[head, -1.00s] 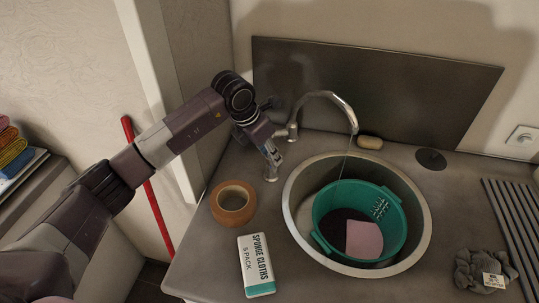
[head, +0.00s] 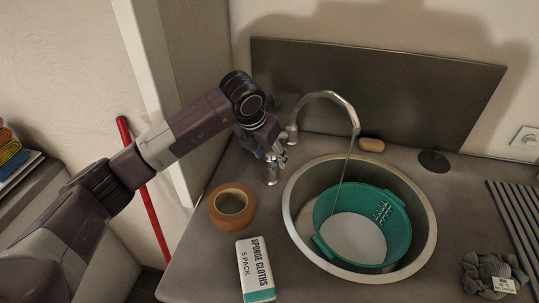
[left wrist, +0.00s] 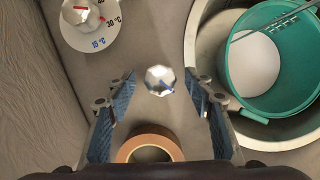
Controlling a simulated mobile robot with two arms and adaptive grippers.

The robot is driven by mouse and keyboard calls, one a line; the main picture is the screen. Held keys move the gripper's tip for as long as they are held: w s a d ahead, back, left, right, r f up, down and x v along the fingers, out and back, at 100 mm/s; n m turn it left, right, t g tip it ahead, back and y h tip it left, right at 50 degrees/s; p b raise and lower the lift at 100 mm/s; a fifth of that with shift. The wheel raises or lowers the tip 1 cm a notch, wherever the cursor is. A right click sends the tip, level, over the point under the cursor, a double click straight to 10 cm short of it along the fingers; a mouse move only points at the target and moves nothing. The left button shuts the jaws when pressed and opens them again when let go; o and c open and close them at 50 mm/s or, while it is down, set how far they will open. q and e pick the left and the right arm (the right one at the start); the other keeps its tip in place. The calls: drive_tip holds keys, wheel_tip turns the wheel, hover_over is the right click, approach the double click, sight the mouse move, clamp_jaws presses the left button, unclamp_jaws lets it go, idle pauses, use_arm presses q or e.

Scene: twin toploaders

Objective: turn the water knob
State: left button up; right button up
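The metal water knob (left wrist: 160,80), many-sided with a blue mark on top, stands on the counter left of the sink. In the head view the water knob (head: 270,174) is just below my left gripper (head: 273,153). In the left wrist view my left gripper (left wrist: 160,92) is open, with one finger on each side of the knob and gaps between. The chrome faucet (head: 341,99) arches over the sink (head: 430,232), and a thin stream runs from its spout into a green tub (head: 397,238). My right gripper is not in view.
A dial with temperature marks (left wrist: 88,38) stands beyond the knob. A brown tape roll (head: 248,207) sits close in front of it. A sponge cloth pack (head: 256,268), soap (head: 371,145), grey cloth (head: 490,268) and drain ridges (head: 515,225) lie on the counter.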

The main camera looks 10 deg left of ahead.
use_arm(q)
drive_tip(key=v, duration=1.2)
idle(6.8)
